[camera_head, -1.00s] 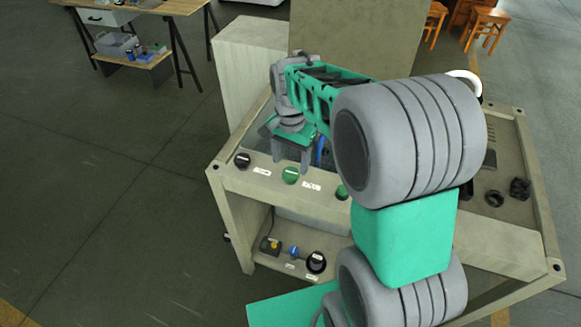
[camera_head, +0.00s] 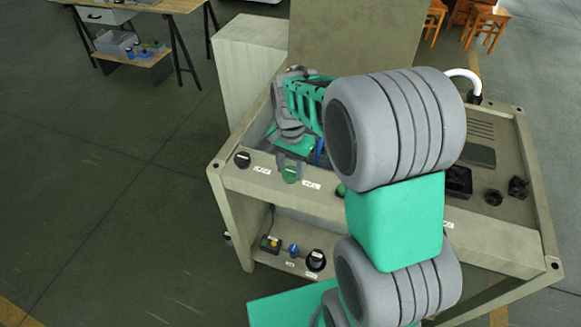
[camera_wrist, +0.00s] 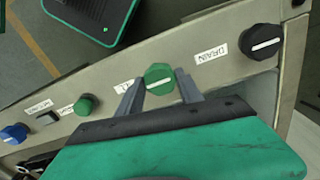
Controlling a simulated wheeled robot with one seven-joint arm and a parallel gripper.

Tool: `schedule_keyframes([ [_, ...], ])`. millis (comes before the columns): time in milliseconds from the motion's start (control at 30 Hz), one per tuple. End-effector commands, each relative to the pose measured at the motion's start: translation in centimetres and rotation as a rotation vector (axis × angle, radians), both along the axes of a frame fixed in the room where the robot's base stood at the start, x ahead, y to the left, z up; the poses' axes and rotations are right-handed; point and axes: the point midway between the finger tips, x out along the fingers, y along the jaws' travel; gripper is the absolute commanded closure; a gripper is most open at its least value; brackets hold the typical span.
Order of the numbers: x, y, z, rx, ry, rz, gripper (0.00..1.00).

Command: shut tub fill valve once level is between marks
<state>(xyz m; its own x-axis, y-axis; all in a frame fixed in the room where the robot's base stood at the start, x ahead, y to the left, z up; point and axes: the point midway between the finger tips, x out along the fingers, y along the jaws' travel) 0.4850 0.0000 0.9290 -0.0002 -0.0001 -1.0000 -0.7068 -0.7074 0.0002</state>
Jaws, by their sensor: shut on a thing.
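A round green knob (camera_wrist: 158,79) with a white pointer line sits on the pale front panel (camera_wrist: 222,30). It lies between a DRAIN label (camera_wrist: 210,52) and a label partly hidden by a finger, of which an L shows. My gripper (camera_wrist: 158,88) is shut on this knob, one finger on each side. In the head view my gripper (camera_head: 290,164) reaches down to the same green knob (camera_head: 290,175). The tub behind the panel is mostly hidden by my arm. I cannot see the water level or its marks.
A black knob (camera_wrist: 262,42) sits beside the DRAIN label. Another green knob (camera_wrist: 86,104) and a blue knob (camera_wrist: 14,133) are farther left in the wrist view. A lower shelf holds small controls, including a black knob (camera_head: 316,261). Open floor lies left of the bench.

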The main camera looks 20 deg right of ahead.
Motion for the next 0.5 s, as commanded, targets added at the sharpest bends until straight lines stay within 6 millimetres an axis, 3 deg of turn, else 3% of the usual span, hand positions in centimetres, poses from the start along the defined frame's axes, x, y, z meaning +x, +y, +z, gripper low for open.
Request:
schedule_keyframes([
  [267,0.02,0.01,0.04,0.000,0.000,0.000,0.97],
  [500,0.02,0.01,0.04,0.001,-0.001,0.021,0.97],
])
